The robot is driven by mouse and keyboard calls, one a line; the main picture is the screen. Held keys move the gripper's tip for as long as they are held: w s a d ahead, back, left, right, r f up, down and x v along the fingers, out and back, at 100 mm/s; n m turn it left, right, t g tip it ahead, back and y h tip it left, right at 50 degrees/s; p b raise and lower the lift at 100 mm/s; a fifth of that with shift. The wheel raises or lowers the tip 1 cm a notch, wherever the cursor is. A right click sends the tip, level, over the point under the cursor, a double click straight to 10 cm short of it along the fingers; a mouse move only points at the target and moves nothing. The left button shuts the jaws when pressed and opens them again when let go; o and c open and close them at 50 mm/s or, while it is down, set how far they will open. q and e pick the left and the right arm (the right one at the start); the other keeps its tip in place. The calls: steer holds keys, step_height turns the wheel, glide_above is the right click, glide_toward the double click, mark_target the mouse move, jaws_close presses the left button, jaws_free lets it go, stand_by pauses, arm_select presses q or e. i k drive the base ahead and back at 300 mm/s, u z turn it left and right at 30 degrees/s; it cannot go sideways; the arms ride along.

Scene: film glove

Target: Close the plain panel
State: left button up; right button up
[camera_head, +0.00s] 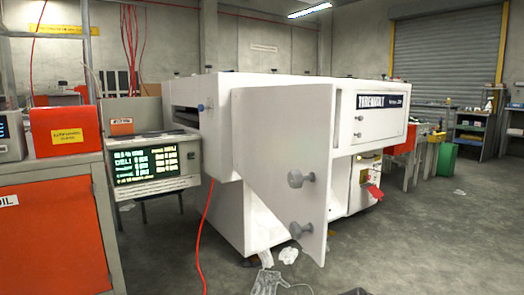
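The plain panel (270,135) is a flat white door on the white machine (220,205), and it stands open, swung out toward me. Neither of my grippers can be made out in the head view. A small dark shape is cut off at the bottom edge, and I cannot tell what it is.
A labelled panel (381,115) is on the machine's right side. A screen unit (150,163) and an orange cabinet (52,240) stand at left. A red cable (202,230) hangs to the floor. Crumpled clear film (268,283) lies below the panel. The floor at right is mostly clear.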

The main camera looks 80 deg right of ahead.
mark_target(277, 130)
steer(key=z, duration=2.5)
steer(key=i, duration=1)
steer(key=z, duration=1.05)
steer(key=k, duration=1.05)
steer(key=u, duration=0.75)
